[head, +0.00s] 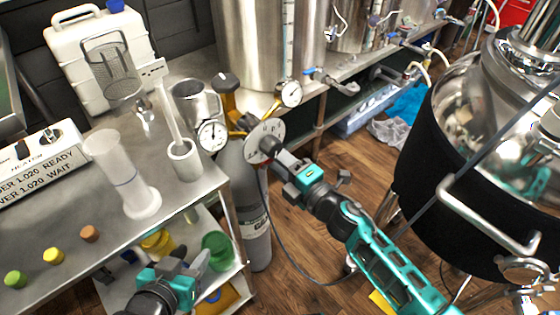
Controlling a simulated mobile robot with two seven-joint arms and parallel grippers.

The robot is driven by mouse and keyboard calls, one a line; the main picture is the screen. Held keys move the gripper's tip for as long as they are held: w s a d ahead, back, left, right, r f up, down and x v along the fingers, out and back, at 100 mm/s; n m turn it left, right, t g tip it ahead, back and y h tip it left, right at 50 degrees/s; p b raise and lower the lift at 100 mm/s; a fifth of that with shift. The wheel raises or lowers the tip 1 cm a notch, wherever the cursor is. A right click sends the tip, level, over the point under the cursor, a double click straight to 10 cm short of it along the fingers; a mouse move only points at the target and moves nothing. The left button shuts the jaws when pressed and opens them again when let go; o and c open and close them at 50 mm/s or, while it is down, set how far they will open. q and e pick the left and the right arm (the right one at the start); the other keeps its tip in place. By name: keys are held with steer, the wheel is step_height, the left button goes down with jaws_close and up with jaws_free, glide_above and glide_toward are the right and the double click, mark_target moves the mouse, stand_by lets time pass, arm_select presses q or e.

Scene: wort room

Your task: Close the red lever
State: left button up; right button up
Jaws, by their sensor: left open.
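I cannot clearly make out a red lever in the head view. A round pale dial plate (264,141) with small markings stands by the gas cylinder's fittings. My right arm reaches in from the lower right, and its end, the right gripper (276,154), is right in front of this plate and covers part of it. Its fingers are hidden, and I cannot tell whether it touches anything. My left gripper (192,260) is open and empty at the bottom, beside the steel table's front edge and in front of the lower shelf.
Blue-handled valves (310,71) line the back tanks. A black-jacketed kettle (450,190) fills the right side.

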steer(key=shift+s, duration=0.1)
arm_select(q)
steer(key=shift+d+r+p, duration=0.15)
steer(key=shift+r+p, duration=0.3)
steer(key=shift+r, duration=0.05)
arm_select(e)
steer(key=v, duration=1.2)
steer(key=shift+s+d, duration=0.25)
arm_select(q)
steer(key=shift+w, duration=0.1)
